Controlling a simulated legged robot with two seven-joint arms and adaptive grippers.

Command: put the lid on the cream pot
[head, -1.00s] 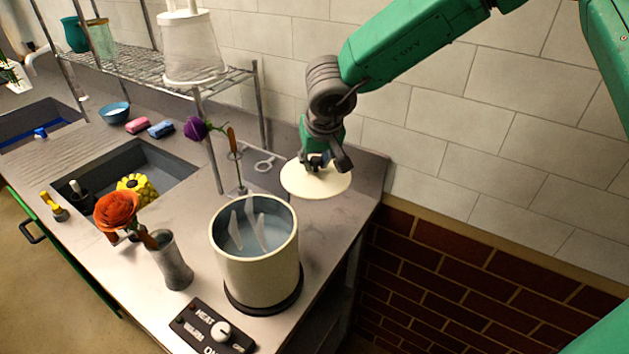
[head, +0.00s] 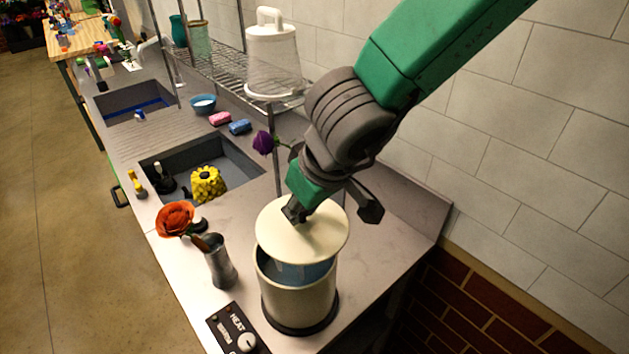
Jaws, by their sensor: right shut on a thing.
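The cream pot (head: 299,303) stands upright on its dark base near the counter's front right part, with bluish content showing inside through its open top. The round cream lid (head: 284,236) is above the pot, covering the far part of the opening from my view. A gap shows between the lid and the pot's near rim on the left. My right gripper (head: 300,209) comes from the upper right and is shut on the lid at its top middle; its fingers hide the lid's handle. My left gripper is not in view.
A metal vase with an orange flower (head: 176,219) stands left of the pot. A heat control box (head: 236,330) is in front. A sink (head: 200,165) with a yellow scrubber (head: 206,184) lies behind left. A wire shelf (head: 226,82) stands behind. The counter's right end (head: 405,207) is clear.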

